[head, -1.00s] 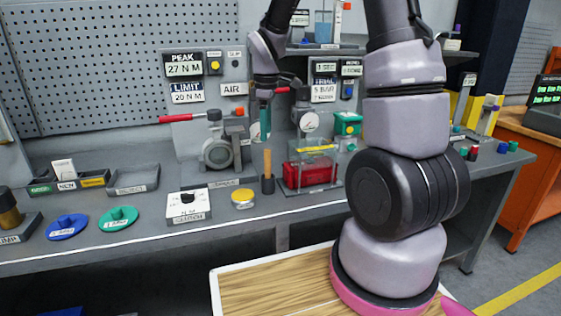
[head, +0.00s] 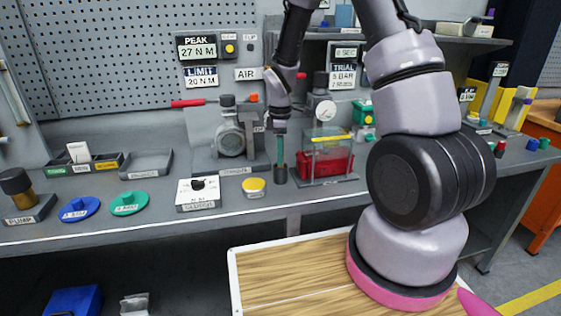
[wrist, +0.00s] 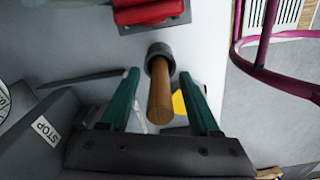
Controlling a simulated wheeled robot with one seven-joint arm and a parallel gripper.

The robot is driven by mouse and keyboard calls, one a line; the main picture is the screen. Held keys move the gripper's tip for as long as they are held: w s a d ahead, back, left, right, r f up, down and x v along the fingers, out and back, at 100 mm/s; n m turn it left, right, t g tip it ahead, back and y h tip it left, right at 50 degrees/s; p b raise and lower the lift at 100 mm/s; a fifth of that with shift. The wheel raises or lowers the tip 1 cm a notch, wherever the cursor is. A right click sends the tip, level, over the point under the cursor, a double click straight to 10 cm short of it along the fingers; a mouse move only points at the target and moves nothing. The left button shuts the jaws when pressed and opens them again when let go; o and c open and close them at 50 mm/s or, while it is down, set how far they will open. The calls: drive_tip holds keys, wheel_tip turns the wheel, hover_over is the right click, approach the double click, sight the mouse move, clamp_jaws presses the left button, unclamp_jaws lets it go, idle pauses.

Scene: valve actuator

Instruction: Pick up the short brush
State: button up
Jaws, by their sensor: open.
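The short brush (wrist: 160,95) shows in the wrist view as a round brown wooden handle. It stands in a small dark grey cup (wrist: 159,52), and its lower end is hidden inside. My gripper (wrist: 159,76) is open, with one teal finger on each side of the handle and a visible gap on both sides. In the head view my gripper (head: 280,152) points down just above the dark cup (head: 280,175), and the handle is hidden behind the fingers.
A red tank in a clear case (head: 327,158) stands close to the right of the cup. A valve body with a red lever (head: 229,132) stands behind left.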

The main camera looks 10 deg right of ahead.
drive_tip(key=shift+f, duration=0.75)
clamp_jaws()
drive_tip(key=shift+r, duration=0.1)
